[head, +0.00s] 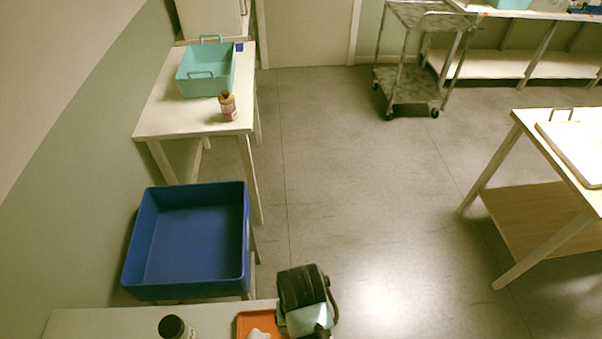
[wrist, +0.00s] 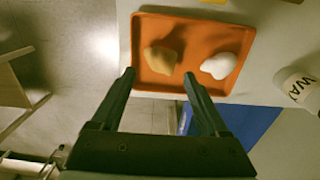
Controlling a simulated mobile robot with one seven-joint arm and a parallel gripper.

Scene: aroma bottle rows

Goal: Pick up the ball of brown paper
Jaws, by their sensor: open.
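The ball of brown paper (wrist: 161,59), tan and crumpled, lies in an orange tray (wrist: 185,18) in the wrist view. A white crumpled ball (wrist: 218,66) lies to its right in the same tray. My gripper (wrist: 159,75) is open and empty. Its fingertips point at the tray, with the brown ball between and just beyond them in the picture; I see no contact. In the head view the tray (head: 243,321) is at the bottom edge with the white ball (head: 258,334) in it. The brown ball is not visible there, where my arm covers part of the tray.
A white jar lettered WAX (wrist: 298,92) stands right of the tray. A dark-lidded jar (head: 172,326) stands on the near table (head: 100,322). A blue bin (head: 190,243) is behind that table. Open floor (head: 350,190) lies to the right.

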